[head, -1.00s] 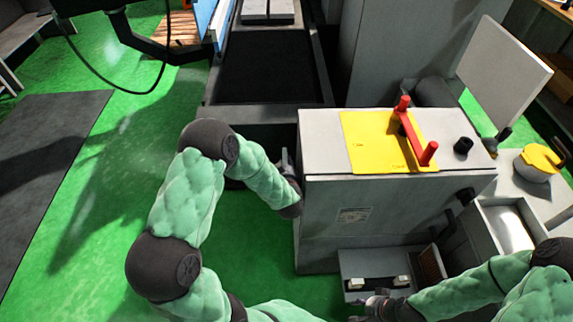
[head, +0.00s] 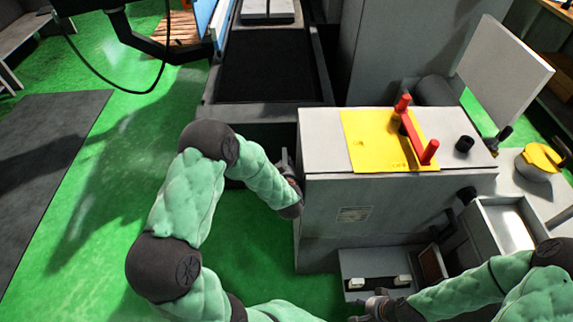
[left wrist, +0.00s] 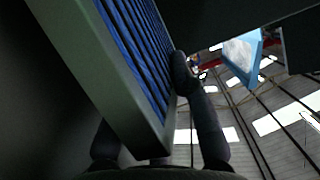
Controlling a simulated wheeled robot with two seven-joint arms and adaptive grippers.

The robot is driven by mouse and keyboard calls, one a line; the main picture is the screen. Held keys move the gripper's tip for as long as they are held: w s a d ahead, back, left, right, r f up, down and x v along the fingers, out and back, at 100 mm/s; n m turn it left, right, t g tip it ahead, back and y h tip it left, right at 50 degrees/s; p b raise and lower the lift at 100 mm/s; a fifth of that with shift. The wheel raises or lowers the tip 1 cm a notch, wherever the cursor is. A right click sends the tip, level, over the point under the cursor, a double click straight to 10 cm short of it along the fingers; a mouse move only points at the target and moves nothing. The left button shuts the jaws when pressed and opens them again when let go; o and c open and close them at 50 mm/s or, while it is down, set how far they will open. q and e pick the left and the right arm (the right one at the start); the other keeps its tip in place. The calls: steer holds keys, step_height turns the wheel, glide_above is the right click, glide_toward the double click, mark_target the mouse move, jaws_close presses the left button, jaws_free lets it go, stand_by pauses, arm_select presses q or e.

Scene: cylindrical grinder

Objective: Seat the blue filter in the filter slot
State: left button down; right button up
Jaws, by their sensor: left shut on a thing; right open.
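The blue filter (left wrist: 137,50) shows in the left wrist view as blue pleats in a grey-green frame, tilted across the picture. My left gripper (left wrist: 150,105) is shut on it, with one dark finger on its right side and the other mostly hidden behind the frame. In the head view my left gripper (head: 287,163) is at the left side of the grey machine cabinet (head: 385,205), partly hidden, and the filter cannot be made out there. I cannot make out the filter slot for certain. My right gripper (head: 372,303) is open and empty, low in front of the cabinet.
A yellow plate (head: 370,140) with a red handle (head: 416,135) is on the cabinet top. An open tray (head: 375,268) with two pale blocks is low at its front. A grey bin (head: 505,228) stands at right. Green floor (head: 90,230) is clear at left.

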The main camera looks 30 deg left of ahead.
arm_select(q)
steer(key=shift+f+b, duration=4.4)
steer(key=shift+f, duration=1.05)
steer(key=c, duration=1)
jaws_free()
steer(key=v, duration=1.2)
steer(key=shift+f, duration=0.1)
